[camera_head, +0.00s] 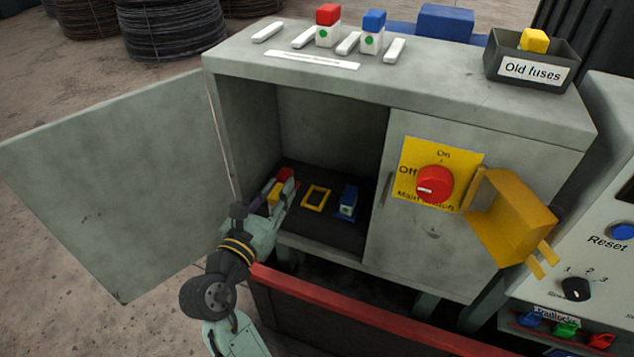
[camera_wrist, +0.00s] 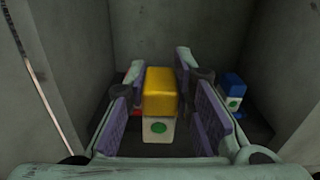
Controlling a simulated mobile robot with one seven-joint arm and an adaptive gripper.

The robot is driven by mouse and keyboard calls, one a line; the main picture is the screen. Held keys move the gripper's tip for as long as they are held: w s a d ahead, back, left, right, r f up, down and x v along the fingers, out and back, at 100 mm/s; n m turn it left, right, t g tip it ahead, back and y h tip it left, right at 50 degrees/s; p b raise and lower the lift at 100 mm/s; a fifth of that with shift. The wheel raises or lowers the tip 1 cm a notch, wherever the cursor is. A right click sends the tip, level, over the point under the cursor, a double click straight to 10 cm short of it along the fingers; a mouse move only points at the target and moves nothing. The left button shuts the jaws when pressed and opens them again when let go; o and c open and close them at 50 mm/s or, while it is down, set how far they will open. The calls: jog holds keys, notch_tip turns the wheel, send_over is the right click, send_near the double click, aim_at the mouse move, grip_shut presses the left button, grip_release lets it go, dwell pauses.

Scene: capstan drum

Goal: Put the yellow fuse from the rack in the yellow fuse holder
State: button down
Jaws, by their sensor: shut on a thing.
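My gripper (camera_head: 262,208) is inside the open cabinet, shut on the yellow fuse (camera_head: 274,194). The wrist view shows this fuse (camera_wrist: 159,92), with a yellow top and a white part with a green dot, between my gripper's purple pads (camera_wrist: 160,112). The yellow fuse holder (camera_head: 316,196) is a yellow frame on the dark cabinet floor. It looks empty and lies right of my gripper. Whether the held fuse touches the floor cannot be told. The rack (camera_head: 312,61) on the cabinet top holds a red fuse (camera_head: 327,24) and a blue fuse (camera_head: 373,31) between white strips.
A blue fuse (camera_head: 348,201) stands in its holder to the right. A red part (camera_head: 287,174) is partly hidden behind my gripper. The open door (camera_head: 110,190) is left, the cabinet's closed front (camera_head: 440,260) right. An "Old fuses" box (camera_head: 531,70) holds a yellow fuse.

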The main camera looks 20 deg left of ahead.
jog(key=w+d, duration=0.1)
jog(key=w, duration=0.2)
jog(key=w+d+p, duration=0.1)
jog(key=w+d, duration=0.1)
jog(key=w, duration=0.1)
jog(key=w+d+f, duration=0.1)
jog(key=w, duration=0.2)
jog(key=shift+w+d, duration=0.25)
jog(key=shift+f, duration=1.75)
jog(key=shift+f, duration=0.1)
jog(key=c, duration=1.4)
grip_release()
jog(key=shift+f, duration=0.1)
